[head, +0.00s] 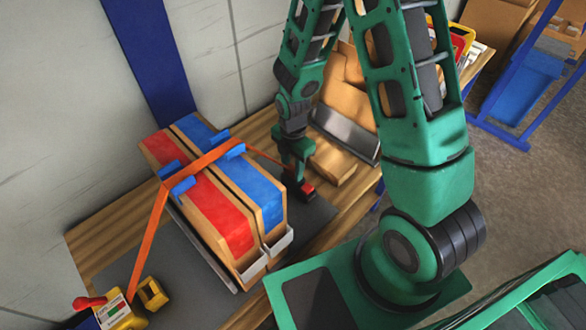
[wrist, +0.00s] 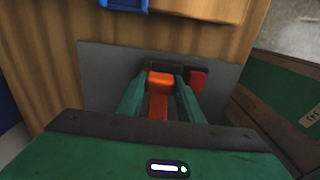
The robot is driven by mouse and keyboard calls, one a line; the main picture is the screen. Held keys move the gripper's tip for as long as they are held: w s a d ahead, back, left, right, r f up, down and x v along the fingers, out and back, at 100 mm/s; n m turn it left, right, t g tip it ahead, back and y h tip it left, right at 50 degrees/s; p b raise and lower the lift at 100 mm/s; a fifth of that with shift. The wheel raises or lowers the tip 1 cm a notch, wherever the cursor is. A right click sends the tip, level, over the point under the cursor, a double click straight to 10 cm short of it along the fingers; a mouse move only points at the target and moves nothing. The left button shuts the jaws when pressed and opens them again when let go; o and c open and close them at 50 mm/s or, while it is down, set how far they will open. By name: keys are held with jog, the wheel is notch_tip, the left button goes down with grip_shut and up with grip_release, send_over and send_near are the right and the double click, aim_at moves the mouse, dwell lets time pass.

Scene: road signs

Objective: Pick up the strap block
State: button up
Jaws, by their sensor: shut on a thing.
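The strap block (wrist: 160,82) is an orange piece between my two green fingers in the wrist view. My gripper (wrist: 161,92) is shut on it, close above a grey mat. A dark piece with a red end (wrist: 198,79) lies just beyond and right of the fingers. In the head view my gripper (head: 296,181) points down right of the striped boxes, with the red piece (head: 306,189) beside it. There the arm hides the block. An orange strap (head: 205,160) runs over the boxes towards my gripper.
Two long boxes with red and blue bands (head: 222,205) stand on the grey mat (head: 185,275), with blue corner guards (head: 182,186) under the strap. A yellow ratchet (head: 150,294) sits at lower left. Cardboard boxes (head: 347,90) stand behind my gripper on the wooden bench (head: 110,235).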

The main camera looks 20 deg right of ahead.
aim_at(293, 167)
jog(key=shift+r, duration=4.95)
jog(key=o, duration=0.4)
jog(key=shift+c, duration=0.8)
